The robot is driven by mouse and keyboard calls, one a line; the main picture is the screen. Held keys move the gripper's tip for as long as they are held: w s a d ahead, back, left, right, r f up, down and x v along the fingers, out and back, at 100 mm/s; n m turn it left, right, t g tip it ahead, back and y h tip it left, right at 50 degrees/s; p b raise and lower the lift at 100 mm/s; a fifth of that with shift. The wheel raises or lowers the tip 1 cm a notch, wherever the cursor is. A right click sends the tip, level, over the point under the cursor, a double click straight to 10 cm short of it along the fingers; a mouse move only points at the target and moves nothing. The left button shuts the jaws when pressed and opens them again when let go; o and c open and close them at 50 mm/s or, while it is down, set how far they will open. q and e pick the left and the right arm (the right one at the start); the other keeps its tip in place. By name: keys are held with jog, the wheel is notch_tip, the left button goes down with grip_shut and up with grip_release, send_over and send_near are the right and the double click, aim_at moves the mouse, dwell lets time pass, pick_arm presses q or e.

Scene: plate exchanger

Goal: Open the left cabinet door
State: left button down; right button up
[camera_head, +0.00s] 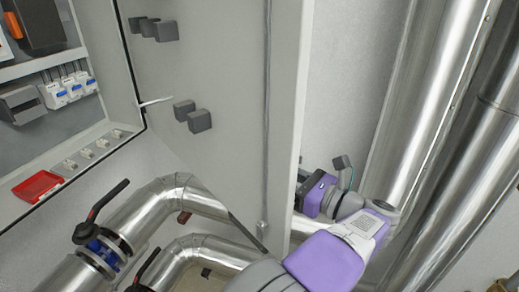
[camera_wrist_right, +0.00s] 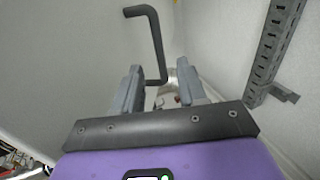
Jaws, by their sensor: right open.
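A light grey cabinet door (camera_head: 235,75) stands swung out from the open cabinet (camera_head: 60,135) in the head view. Its inner face carries dark grey blocks and a vertical rod. My right gripper (camera_head: 340,172) is beyond the door's free edge, partly hidden by the door and my purple arm. In the right wrist view my right gripper (camera_wrist_right: 163,90) is open. A dark bent handle (camera_wrist_right: 152,38) stands ahead of it, its lower end showing between the fingers. Whether they touch is unclear. My left gripper is out of view.
Large silver pipes (camera_head: 425,100) rise behind my right arm. Bent pipes with a black-levered valve (camera_head: 100,205) lie below the cabinet. In the wrist view a perforated metal rail (camera_wrist_right: 272,45) stands at the right, with pale surfaces on both sides.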

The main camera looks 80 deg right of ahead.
jog(key=x, duration=0.7)
jog(key=shift+w+r+p, duration=0.15)
jog(key=shift+w+p, duration=0.3)
grip_shut()
